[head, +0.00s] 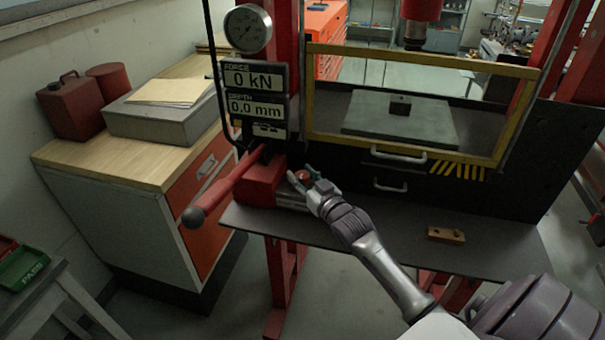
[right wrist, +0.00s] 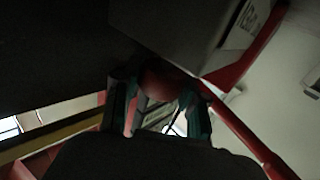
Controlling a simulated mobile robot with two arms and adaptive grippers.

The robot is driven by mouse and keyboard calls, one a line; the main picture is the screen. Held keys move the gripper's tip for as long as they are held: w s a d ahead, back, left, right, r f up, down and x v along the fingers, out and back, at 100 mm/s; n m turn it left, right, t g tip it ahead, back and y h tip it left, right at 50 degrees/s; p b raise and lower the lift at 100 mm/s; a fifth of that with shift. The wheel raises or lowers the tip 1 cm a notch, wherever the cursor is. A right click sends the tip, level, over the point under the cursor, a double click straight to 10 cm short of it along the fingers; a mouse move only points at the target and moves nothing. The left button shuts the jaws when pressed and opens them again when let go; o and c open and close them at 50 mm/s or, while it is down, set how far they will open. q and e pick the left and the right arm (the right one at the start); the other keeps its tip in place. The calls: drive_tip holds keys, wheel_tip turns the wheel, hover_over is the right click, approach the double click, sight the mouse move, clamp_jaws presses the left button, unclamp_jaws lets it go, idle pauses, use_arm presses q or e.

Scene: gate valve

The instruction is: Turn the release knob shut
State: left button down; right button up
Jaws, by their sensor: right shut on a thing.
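The release knob (head: 302,177) is a small red knob on the front of the red press base, beside the pump lever's foot. My right gripper (head: 305,178) has a finger on each side of the knob and is shut on it. In the right wrist view the knob (right wrist: 160,82) shows dark red between the two fingers (right wrist: 160,105), and its far side is hidden. My left gripper is not in view.
The red pump lever (head: 228,187) with a dark ball end slants out left of the knob. Above are the displays (head: 254,78) reading 0 kN and 0,0 mm, and a gauge (head: 248,28). A yellow-framed guard (head: 420,58) stands right. A wooden block (head: 446,235) lies on the shelf.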

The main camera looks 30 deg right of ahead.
drive_tip(key=shift+h, duration=0.3)
drive_tip(key=o, duration=1.2)
drive_tip(key=shift+c, duration=0.2)
drive_tip(key=shift+s, duration=0.25)
drive_tip(key=s, duration=0.7)
drive_tip(key=s+a, duration=0.1)
drive_tip(key=s, duration=0.3)
drive_tip(key=shift+s, duration=0.2)
